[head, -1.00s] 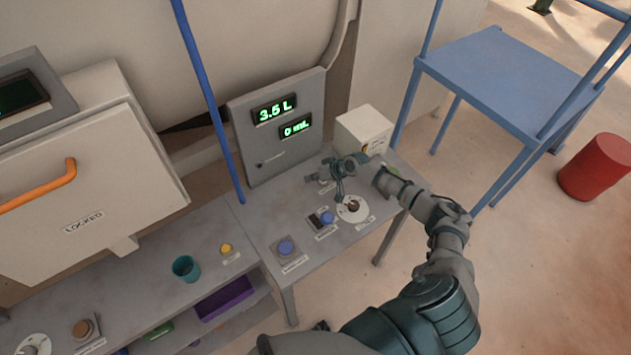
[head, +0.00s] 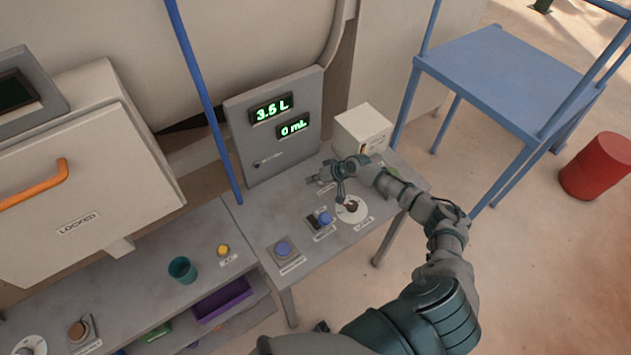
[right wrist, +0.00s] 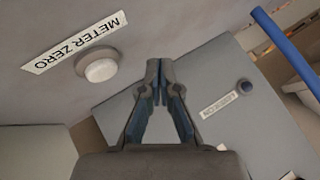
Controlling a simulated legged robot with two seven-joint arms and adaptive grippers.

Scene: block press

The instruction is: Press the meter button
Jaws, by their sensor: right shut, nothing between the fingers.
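The meter button is a white round button (right wrist: 100,68) beside a METER ZERO label (right wrist: 75,45) in the right wrist view. It is on the grey bench top. My right gripper (right wrist: 157,66) is shut and empty, its tips to the right of the button and apart from it in the picture. In the head view my right gripper (head: 322,178) is low over the bench in front of the display panel (head: 240,130); I cannot make out the button there. The panel reads 3.5 L above and 0 mL below. My left gripper is not in view.
A blue pole (head: 205,100) rises left of the panel. A teal cup (head: 182,269) stands further left.

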